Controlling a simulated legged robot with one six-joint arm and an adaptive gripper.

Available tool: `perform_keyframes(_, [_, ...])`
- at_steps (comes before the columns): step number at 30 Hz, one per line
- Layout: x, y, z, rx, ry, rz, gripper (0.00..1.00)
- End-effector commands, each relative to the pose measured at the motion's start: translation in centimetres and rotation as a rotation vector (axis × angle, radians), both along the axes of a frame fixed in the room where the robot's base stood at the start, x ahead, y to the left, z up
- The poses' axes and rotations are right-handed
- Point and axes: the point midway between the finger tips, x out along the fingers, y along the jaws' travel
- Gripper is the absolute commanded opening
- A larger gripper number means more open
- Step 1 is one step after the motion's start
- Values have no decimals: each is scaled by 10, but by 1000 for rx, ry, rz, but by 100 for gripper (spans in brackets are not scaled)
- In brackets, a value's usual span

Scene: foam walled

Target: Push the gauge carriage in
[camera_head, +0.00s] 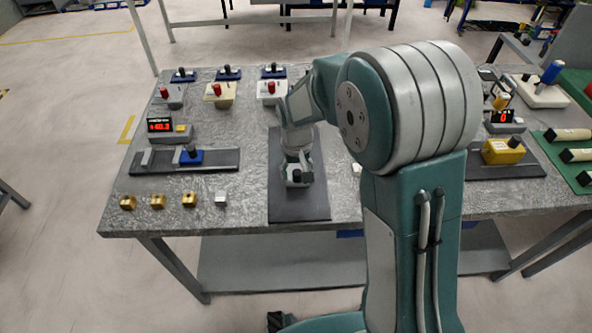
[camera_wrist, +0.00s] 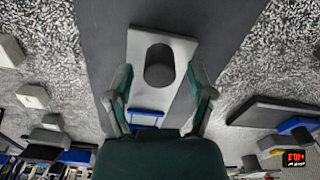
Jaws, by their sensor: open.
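On the left of the bench a blue carriage (camera_head: 191,155) with a dark knob sits on a dark base plate (camera_head: 222,158). A grey upright block (camera_head: 147,158) stands to its left with a gap between. A red-digit display (camera_head: 159,125) stands behind; a red-digit display also shows in the wrist view (camera_wrist: 297,157). A yellow carriage (camera_head: 503,151) with a dark knob sits on another plate at right. Which one the task means I cannot tell. My gripper (camera_head: 298,183) is open above the middle dark mat (camera_head: 300,209).
Several brass pieces (camera_head: 158,202) and a silver cube (camera_head: 221,198) line the front left edge. Red-knobbed boxes (camera_head: 219,93) and blue-based knobs (camera_head: 228,73) stand at the back. A green board with handled tools (camera_head: 570,135) is at right.

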Motion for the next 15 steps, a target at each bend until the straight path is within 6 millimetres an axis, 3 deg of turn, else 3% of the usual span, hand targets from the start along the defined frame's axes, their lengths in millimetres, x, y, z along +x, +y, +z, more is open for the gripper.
perform_keyframes(8, [0, 0, 5, 0, 0, 0, 70])
perform_keyframes(15, [1, 1, 48, 1, -4, 0, 70])
